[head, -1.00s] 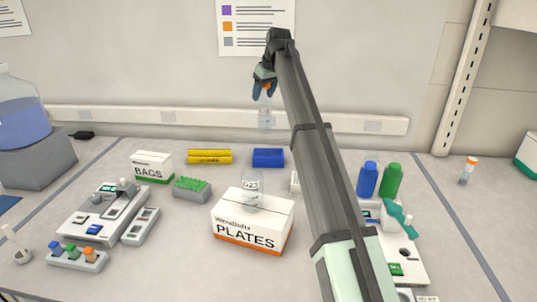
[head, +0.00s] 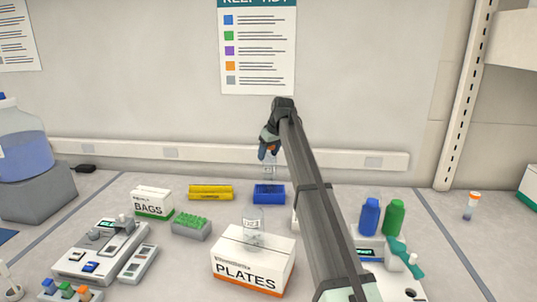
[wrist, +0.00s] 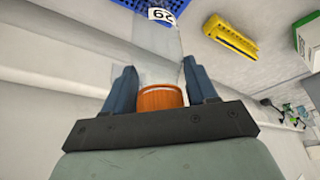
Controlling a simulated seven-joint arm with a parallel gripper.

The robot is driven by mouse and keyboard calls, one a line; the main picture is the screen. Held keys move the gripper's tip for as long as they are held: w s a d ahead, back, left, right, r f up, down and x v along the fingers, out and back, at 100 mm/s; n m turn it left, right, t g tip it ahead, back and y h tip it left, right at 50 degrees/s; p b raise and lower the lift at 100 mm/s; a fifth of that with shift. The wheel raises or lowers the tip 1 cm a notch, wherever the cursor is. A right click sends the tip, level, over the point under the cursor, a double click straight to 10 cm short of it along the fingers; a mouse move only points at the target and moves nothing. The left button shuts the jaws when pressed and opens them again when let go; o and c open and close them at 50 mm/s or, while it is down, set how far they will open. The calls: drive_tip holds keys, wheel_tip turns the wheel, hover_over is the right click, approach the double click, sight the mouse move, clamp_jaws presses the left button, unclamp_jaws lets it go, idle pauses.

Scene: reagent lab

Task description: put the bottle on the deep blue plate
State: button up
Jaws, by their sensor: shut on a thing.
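My gripper (head: 268,152) is shut on a clear bottle (head: 269,172) with an orange cap. In the wrist view the orange cap (wrist: 160,98) sits between the two fingers, and a white number label (wrist: 161,15) shows at the far end of the clear body. The bottle hangs roughly upright. The deep blue plate (head: 269,195) lies on the bench at the back, just below the bottle in the head view; its gridded top (wrist: 145,4) shows at the upper edge of the wrist view. I cannot tell whether the bottle touches the plate.
A yellow rack (head: 211,192) lies left of the plate. A green rack (head: 191,227) and BAGS box (head: 152,203) are left; blue (head: 370,216) and green (head: 393,218) bottles are right.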

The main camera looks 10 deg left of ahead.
drive_tip(key=shift+f, duration=0.35)
drive_tip(key=o, duration=1.4)
drive_tip(key=v, duration=1.2)
